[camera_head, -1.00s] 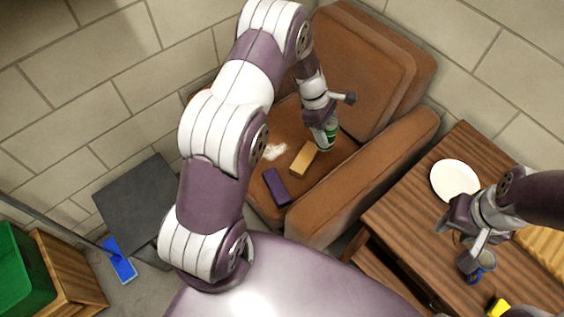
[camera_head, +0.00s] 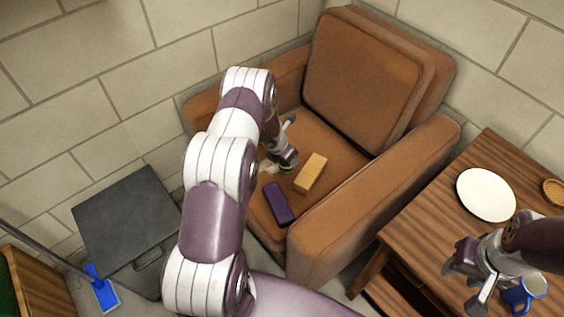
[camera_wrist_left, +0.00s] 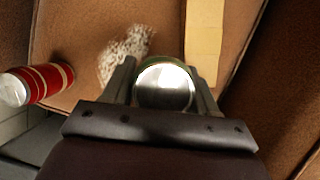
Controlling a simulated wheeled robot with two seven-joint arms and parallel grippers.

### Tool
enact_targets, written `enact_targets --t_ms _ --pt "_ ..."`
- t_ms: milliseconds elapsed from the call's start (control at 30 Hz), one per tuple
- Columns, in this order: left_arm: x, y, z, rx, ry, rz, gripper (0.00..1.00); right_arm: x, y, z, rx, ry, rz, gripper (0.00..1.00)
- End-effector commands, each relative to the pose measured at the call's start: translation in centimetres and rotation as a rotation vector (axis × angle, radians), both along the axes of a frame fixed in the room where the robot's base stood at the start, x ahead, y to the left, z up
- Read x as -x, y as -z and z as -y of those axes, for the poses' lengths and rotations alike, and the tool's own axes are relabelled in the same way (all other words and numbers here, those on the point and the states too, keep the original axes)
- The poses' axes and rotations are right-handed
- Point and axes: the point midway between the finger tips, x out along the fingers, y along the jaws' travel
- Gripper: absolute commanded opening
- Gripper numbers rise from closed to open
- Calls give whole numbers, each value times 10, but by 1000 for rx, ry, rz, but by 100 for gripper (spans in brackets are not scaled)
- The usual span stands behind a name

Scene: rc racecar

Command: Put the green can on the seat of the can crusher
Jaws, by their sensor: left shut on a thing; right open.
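My left gripper (camera_head: 286,160) is over the seat of a brown armchair (camera_head: 325,140). It is shut on the green can, of which only a small green bit (camera_head: 286,170) shows below the fingers in the head view. In the left wrist view the can's round metal end (camera_wrist_left: 165,88) sits between the two fingers. I cannot tell whether the can touches the seat. My right gripper (camera_head: 467,283) is open and empty over the wooden table at the right. I cannot make out a can crusher in either view.
A yellow block (camera_head: 311,173) and a purple block (camera_head: 278,204) lie on the seat beside a whitish patch (camera_wrist_left: 127,52). A red can (camera_wrist_left: 36,84) lies at the left in the wrist view. The table holds a white plate (camera_head: 486,194) and a blue mug (camera_head: 520,294).

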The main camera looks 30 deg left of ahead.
Motion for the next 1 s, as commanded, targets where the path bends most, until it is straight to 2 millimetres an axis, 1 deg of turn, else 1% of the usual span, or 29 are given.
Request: enact_targets --t_ms 33,100,167,233,333,400,633,833,867,900,933,1000 --pt "-2 4 -8 1 -2 -1 30 0 -3 0 0 0 0 43" --pt "-4 9 -16 2 0 1 30 0 -3 0 0 0 0 43" --pt "-4 13 -18 1 2 0 30 0 -3 0 0 0 0 43" --pt "-5 23 -19 1 2 0 30 0 2 0 0 0 0 43" --pt "-4 43 -19 1 2 0 30 0 9 0 0 0 -1 43" --pt "-5 52 -19 1 1 1 30 0 11 0 0 0 -1 43" --pt "-5 52 -19 0 2 1 30 0 10 0 0 0 0 43" --pt "-5 59 -19 0 2 1 30 0 16 0 0 0 0 43" --pt "-5 59 -19 0 2 1 61 0 16 0 0 0 -1 43" --pt "-5 58 -19 0 2 1 74 0 15 0 0 0 -1 43" --pt "-5 58 -19 0 2 1 83 0 15 0 0 0 0 43" --pt "-5 57 -19 0 2 1 83 0 15 0 0 0 0 43"
